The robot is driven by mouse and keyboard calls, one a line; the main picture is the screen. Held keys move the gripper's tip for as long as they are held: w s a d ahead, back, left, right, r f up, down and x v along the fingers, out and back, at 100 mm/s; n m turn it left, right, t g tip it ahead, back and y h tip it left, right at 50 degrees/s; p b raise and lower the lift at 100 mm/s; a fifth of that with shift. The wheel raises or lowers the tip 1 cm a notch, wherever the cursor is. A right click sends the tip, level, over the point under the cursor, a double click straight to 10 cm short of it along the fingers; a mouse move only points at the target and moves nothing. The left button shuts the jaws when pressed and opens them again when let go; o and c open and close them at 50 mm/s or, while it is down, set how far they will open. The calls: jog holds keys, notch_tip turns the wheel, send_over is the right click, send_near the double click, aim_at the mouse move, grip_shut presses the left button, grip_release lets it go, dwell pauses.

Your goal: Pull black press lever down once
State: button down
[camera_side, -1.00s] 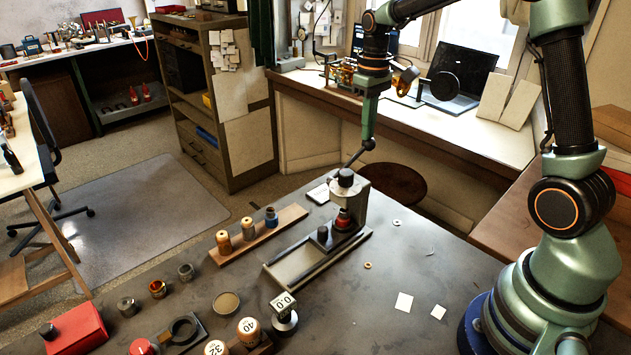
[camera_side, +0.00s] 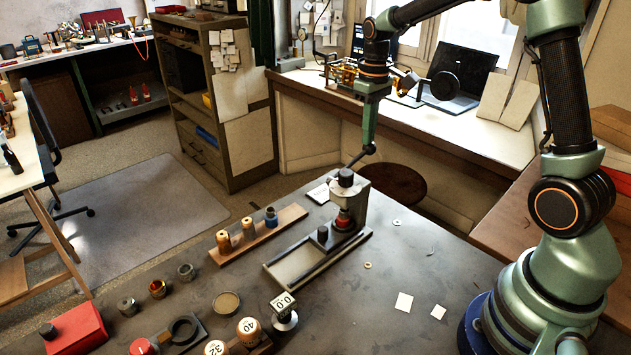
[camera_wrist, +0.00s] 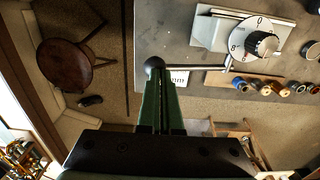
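The small arbor press (camera_side: 357,205) stands on the grey bench with a round black cap on top. Its lever (camera_side: 358,158) slants up and away from the head and ends in a black ball (camera_side: 370,149). My gripper (camera_side: 368,143) points down with its tips at the ball from above. In the wrist view the narrow green fingers (camera_wrist: 160,84) lie close together, and the black ball (camera_wrist: 154,66) shows just past their tips, not between them. A red part (camera_side: 343,219) sits under the press ram. The press dial (camera_wrist: 250,42) also shows in the wrist view.
A wooden strip (camera_side: 262,234) with several small dies lies left of the press. A dial gauge (camera_side: 284,309) and a red box (camera_side: 75,331) stand nearer the front. A round stool (camera_side: 398,184) is beyond the bench. The bench right of the press is mostly clear.

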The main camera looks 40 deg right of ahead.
aim_at(369, 148)
jog(key=shift+d+f, duration=0.15)
jog(key=shift+f, duration=0.55)
jog(key=shift+d+f, duration=0.1)
jog(key=shift+f, duration=0.55)
dwell(1.0)
jog(key=shift+f, duration=0.95)
dwell(1.0)
jog(key=shift+r, duration=4.45)
